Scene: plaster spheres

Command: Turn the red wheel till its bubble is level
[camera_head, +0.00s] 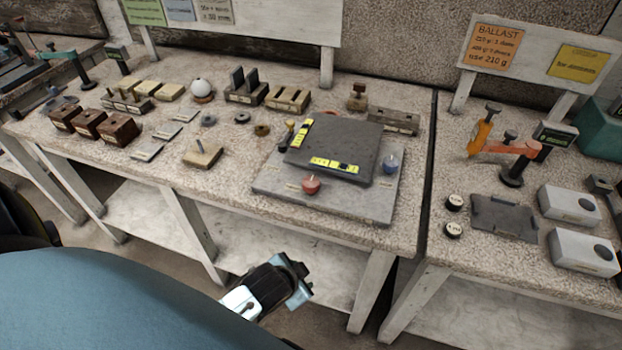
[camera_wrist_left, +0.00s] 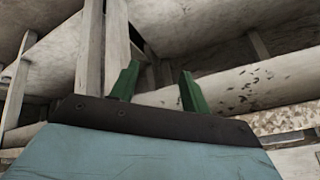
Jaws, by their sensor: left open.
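The red wheel (camera_head: 311,185) sits at the front edge of a light stone base (camera_head: 265,181). A dark square plate (camera_head: 335,145) lies on that base. A yellow bubble level (camera_head: 335,164) lies along the plate's front edge, and a second one (camera_head: 300,133) along its left edge. The bubbles are too small to read. My left gripper (camera_head: 298,281) is below and in front of the table edge, apart from the wheel. The left wrist view shows its two green fingers spread and empty (camera_wrist_left: 160,82); no wheel shows there. My right gripper is out of view.
A blue wheel (camera_head: 390,163) sits at the base's right side. A wooden block with a peg (camera_head: 202,154) stands to the left. The table's front edge (camera_head: 330,230) lies between my left gripper and the base. A second table with scales and weights stands at right.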

